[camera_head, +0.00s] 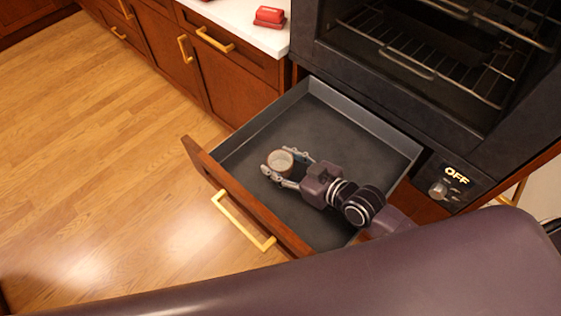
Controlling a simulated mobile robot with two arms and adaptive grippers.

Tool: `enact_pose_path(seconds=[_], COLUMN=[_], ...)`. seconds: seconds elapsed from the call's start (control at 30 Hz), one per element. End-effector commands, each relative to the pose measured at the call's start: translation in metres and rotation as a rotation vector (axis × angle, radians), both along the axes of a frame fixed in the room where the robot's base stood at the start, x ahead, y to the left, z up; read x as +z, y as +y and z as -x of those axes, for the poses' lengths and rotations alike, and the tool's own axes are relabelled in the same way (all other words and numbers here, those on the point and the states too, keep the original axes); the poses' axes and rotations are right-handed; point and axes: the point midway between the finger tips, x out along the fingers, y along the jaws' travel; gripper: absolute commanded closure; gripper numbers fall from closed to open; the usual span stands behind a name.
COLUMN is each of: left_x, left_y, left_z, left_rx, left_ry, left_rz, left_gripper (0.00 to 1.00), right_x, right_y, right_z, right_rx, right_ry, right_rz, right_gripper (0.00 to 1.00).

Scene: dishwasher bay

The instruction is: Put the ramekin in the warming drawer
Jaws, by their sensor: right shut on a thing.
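The ramekin (280,163) is a small round pale cup with a tan inside. It is between the fingers of my right gripper (283,164), which is shut on it. The gripper and ramekin are over the front part of the open warming drawer (335,133). I cannot tell whether the ramekin touches the drawer floor. The drawer is pulled out, with a dark grey inside, a wooden front and a brass handle. My left gripper is not in view.
The oven (430,60) with wire racks stands above the drawer. A control panel (455,182) reading OFF is to the right. A white counter (245,22) with a red object (270,16) is at the top. The drawer floor around the gripper is clear.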

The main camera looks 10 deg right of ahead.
Motion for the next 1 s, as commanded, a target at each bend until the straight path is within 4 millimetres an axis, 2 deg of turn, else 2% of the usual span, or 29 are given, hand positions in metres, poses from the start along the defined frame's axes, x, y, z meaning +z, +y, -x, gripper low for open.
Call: enact_pose_path(seconds=[0.27, 0.3, 0.43, 0.77, 1.0], left_x=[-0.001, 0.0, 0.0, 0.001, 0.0], left_y=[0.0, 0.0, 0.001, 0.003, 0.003], left_z=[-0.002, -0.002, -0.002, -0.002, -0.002], left_rx=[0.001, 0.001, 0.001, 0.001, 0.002], left_ry=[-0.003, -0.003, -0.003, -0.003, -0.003], left_rz=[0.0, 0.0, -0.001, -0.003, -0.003], left_gripper=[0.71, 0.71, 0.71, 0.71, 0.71], right_x=[-0.001, -0.001, -0.001, 0.001, 0.012], right_y=[0.0, 0.0, 0.0, -0.001, -0.017], right_z=[0.0, 0.0, 0.0, 0.001, 0.027], right_rx=[0.0, 0.0, 0.0, 0.0, 0.001], right_ry=[-0.001, 0.0, 0.0, 0.001, 0.004], right_rz=[-0.001, 0.0, 0.0, 0.0, 0.002], right_gripper=[0.79, 0.48, 0.34, 0.34, 0.34])
